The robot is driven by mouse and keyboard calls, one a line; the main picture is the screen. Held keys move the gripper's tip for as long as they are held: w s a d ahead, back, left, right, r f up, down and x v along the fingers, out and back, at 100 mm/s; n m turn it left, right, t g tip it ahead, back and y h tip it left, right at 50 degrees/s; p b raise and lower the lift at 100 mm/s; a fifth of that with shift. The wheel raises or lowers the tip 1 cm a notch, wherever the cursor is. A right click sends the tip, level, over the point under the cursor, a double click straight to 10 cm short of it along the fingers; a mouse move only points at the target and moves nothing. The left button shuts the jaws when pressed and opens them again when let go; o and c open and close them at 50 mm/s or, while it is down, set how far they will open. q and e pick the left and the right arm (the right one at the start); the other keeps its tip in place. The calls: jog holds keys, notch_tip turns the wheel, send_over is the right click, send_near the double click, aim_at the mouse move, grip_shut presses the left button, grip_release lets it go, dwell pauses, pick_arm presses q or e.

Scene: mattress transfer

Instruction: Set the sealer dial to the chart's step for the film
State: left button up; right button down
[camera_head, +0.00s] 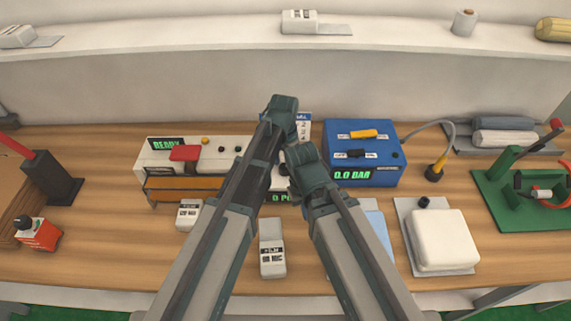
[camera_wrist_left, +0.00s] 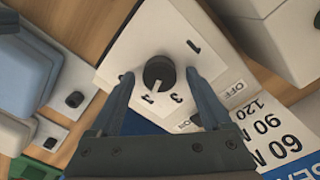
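The white sealer control box (camera_wrist_left: 185,25) fills the middle of the left wrist view. Its round dark dial (camera_wrist_left: 159,72) has a pale pointer mark turned toward the lower edge, near what looks like the 4; 1 and 3 also show. My left gripper (camera_wrist_left: 159,76) is open, with a finger on each side of the dial and gaps visible. Part of the blue and white chart (camera_wrist_left: 288,140) shows 60, 90 and 120 lines; it stands behind the box in the head view (camera_head: 303,124).
A sealer machine (camera_head: 170,160) reading READY stands left, and a blue pump box (camera_head: 362,180) reading 0.0 BAR right. A white pad (camera_head: 440,238) lies right of my arms. A small white box (camera_head: 188,216) stands left.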

aim_at(285, 165)
pick_arm(q)
jog(key=shift+r, duration=0.1)
notch_tip(285, 165, up, 14)
jog(key=p, duration=1.3)
jog(key=shift+w+a+f+p, duration=0.15)
jog(key=shift+f+p, duration=0.05)
jog(key=shift+p, duration=0.2)
jog(key=s+a+n+t, duration=0.1)
jog(key=s+a+n, duration=0.95)
jog(key=a, duration=0.65)
jog(key=s+d+f+m+g+y+b, duration=0.1)
jog(key=s+d+f+m+b, duration=0.4)
jog(key=d, duration=0.6)
notch_tip(285, 165, down, 3)
jog(key=s+b, duration=0.2)
jog(key=b, duration=0.1)
jog(key=shift+m, duration=0.35)
